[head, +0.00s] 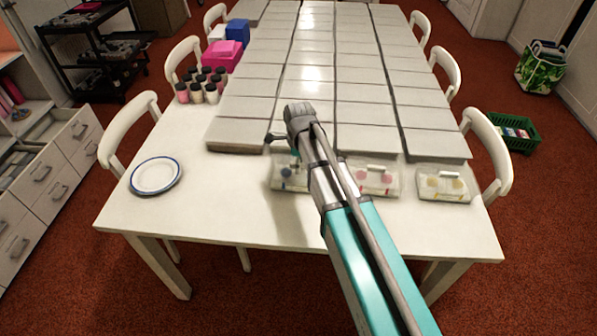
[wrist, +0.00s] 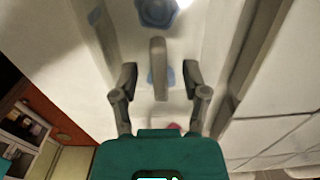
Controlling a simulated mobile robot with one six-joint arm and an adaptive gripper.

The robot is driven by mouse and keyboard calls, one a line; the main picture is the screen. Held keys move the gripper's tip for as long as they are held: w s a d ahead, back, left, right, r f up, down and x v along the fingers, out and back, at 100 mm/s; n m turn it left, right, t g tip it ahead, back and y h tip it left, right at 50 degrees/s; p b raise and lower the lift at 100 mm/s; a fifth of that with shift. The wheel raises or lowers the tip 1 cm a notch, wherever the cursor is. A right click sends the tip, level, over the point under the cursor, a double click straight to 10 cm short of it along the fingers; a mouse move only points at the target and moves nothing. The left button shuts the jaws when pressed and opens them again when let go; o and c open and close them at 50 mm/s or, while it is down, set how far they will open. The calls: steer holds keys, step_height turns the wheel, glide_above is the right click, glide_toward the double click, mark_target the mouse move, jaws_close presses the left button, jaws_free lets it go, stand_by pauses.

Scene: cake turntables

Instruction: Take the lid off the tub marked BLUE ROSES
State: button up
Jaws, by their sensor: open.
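The left tub (head: 282,182) stands on the white table, partly hidden behind my arm; its label is too small to read. In the wrist view, blue roses (wrist: 157,10) show through a clear lid. A grey bar handle (wrist: 158,62) stands up from the lid, which appears to be on the tub. My gripper (wrist: 160,78) is open, with one finger on each side of the handle and a gap to both. I cannot tell exactly how far down the fingertips reach.
A pink-flower tub (head: 378,180) and a yellow-flower tub (head: 443,186) stand to the right, both lidded. Grey slabs (head: 372,118) cover the table just behind the tubs. A blue-rimmed plate (head: 155,176) lies at left. The table front is clear.

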stand_by(0.5)
jaws_close()
